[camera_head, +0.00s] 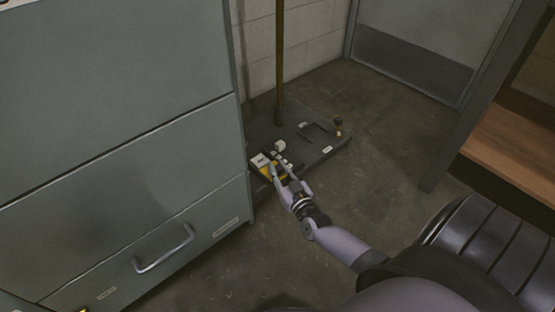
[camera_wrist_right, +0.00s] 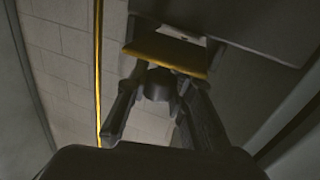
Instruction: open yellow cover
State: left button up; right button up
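A small device with a yellow cover (camera_head: 267,172) and a pale top sits on the low dark platform, close to the cabinet's corner. My right gripper (camera_head: 275,172) reaches down to it from the lower right and partly hides it. In the right wrist view, a yellow edge (camera_wrist_right: 165,52) lies across the view just beyond the fingertips of my right gripper (camera_wrist_right: 163,76), with a pale panel behind it. The fingers are apart, with a dark rounded part between them that I cannot identify. Whether a finger touches the yellow cover is unclear. My left gripper is not seen.
A grey cabinet (camera_head: 110,130) with a handle (camera_head: 165,250) stands close on the left. The dark platform (camera_head: 320,150) carries a brown pole (camera_head: 280,50) and small white and dark parts. A wooden bench (camera_head: 515,150) is at the right. The floor between is clear.

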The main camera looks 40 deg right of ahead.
jog(key=o, duration=0.5)
jog(key=shift+c, duration=0.2)
jog(key=s+a, duration=0.2)
jog(key=s, duration=0.9)
jog(key=shift+s+a, duration=0.15)
jog(key=shift+s, duration=0.25)
